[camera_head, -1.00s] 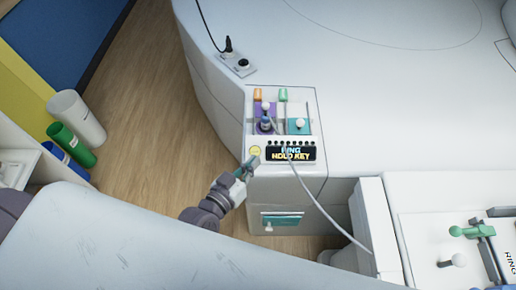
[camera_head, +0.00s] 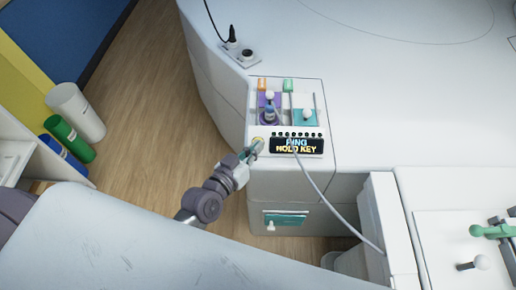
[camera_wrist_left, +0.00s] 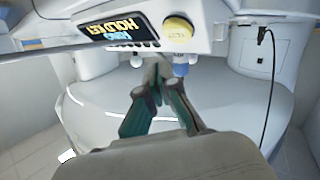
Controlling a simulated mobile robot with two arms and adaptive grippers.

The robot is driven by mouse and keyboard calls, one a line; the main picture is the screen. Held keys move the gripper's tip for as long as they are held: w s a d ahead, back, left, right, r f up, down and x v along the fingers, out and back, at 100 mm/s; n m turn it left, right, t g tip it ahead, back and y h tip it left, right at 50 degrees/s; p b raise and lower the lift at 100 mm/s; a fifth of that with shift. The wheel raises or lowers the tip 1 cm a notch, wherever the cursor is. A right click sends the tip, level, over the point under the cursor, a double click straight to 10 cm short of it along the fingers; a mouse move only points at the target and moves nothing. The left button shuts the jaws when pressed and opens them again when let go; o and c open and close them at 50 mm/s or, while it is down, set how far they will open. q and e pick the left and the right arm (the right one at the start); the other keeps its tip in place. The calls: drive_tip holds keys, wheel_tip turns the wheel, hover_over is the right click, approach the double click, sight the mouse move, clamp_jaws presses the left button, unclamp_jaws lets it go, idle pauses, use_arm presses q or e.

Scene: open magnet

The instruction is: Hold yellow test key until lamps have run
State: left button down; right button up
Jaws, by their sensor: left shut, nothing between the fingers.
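The yellow test key (camera_wrist_left: 178,27) is a round button beside the dark display in the left wrist view. In the head view the key (camera_head: 257,143) is partly covered by my left fingertips. The display (camera_head: 296,146) reads "RING HOLD KEY" in blue and yellow. A row of small dark lamp dots (camera_head: 294,134) runs above it; I cannot tell if any is lit. My left gripper (camera_head: 250,153) is shut and empty at the key's near side. In the left wrist view its fingertips (camera_wrist_left: 157,72) appear below the key; contact is unclear. My right gripper is out of view.
Levers (camera_head: 307,114) with orange and green tags stand behind the display. A grey cable (camera_head: 325,205) hangs over the console's front. A teal-fronted drawer (camera_head: 285,219) is below. Floor is clear between.

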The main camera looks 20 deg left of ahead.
use_arm(q)
drive_tip(key=shift+w+a+f+b, duration=0.2)
drive_tip(key=shift+w+f+b, duration=0.15)
drive_tip(key=shift+w+f, duration=0.4)
idle(1.0)
drive_tip(key=shift+w+a+f, duration=0.1)
drive_tip(key=shift+w+f, duration=0.15)
drive_tip(key=shift+f, duration=0.05)
drive_tip(key=shift+w+f, duration=0.25)
drive_tip(key=shift+f, duration=0.1)
idle(1.9)
drive_tip(key=shift+r, duration=0.1)
idle(2.8)
drive_tip(key=shift+s+r+p, duration=0.55)
drive_tip(key=shift+p, duration=0.05)
